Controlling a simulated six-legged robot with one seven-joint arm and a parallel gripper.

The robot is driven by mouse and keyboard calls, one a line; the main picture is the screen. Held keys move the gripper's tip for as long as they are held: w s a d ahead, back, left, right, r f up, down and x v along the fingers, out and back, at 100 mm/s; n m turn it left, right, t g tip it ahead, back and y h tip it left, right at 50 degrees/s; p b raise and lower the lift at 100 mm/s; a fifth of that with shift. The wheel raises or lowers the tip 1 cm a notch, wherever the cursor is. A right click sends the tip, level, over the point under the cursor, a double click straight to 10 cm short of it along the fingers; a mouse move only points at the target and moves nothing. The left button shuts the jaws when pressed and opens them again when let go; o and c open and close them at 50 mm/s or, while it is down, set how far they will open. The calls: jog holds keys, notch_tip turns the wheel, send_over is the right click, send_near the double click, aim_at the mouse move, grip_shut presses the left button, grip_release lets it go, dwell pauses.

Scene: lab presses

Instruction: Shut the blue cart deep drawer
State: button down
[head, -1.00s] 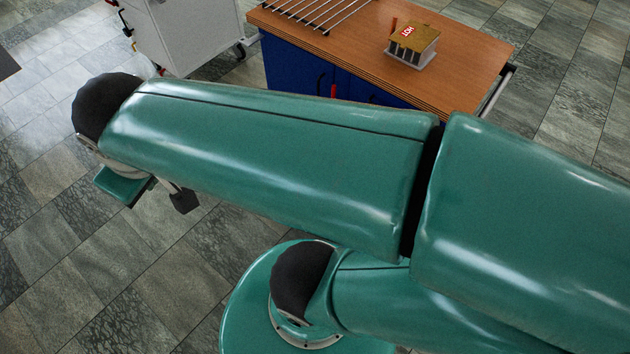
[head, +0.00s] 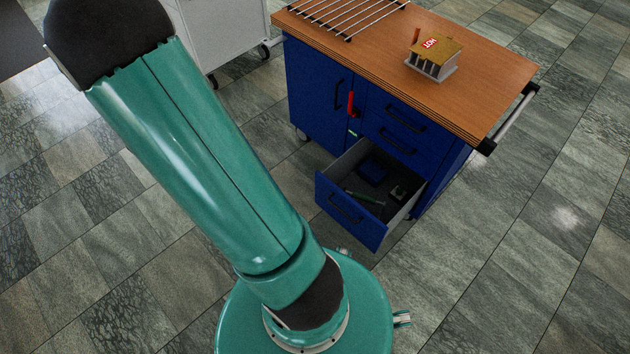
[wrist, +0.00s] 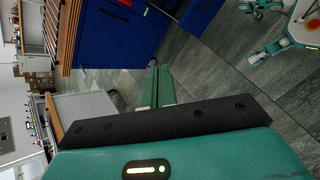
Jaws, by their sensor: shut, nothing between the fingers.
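The blue cart (head: 320,88) stands at the upper centre of the head view. Its deep bottom drawer (head: 342,213) is pulled well out, and several small items lie inside, including a blue box and a green tool. In the wrist view the cart (wrist: 112,38) appears turned on its side, with the drawer's blue front (wrist: 200,14) cut by the top edge. My gripper (wrist: 158,70) shows in the wrist view, its green fingers together and empty, apart from the cart and drawer over the floor. The head view does not show the gripper.
The wooden top holds a wire rack (head: 335,14) and a small box with a "HOT" label (head: 433,58). A white cart (head: 225,35) stands behind left. A push handle (head: 512,115) juts out at right. Tiled floor is clear in front and right.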

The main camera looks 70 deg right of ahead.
jog(key=s+d+f+n+g+h, duration=0.15)
jog(key=d+f, duration=0.25)
jog(key=f, duration=0.4)
jog(key=s+d+f+n+h, duration=0.1)
jog(key=s+d+f+n, duration=0.25)
jog(key=f, duration=0.55)
jog(key=n, duration=0.5)
send_near(325, 182)
jog(key=shift+t, duration=0.45)
jog(key=x, duration=0.5)
jog(key=shift+s+f, duration=0.4)
jog(key=shift+s, duration=0.05)
jog(key=shift+s+d, duration=0.15)
jog(key=shift+d, duration=0.3)
jog(key=shift+d, duration=0.1)
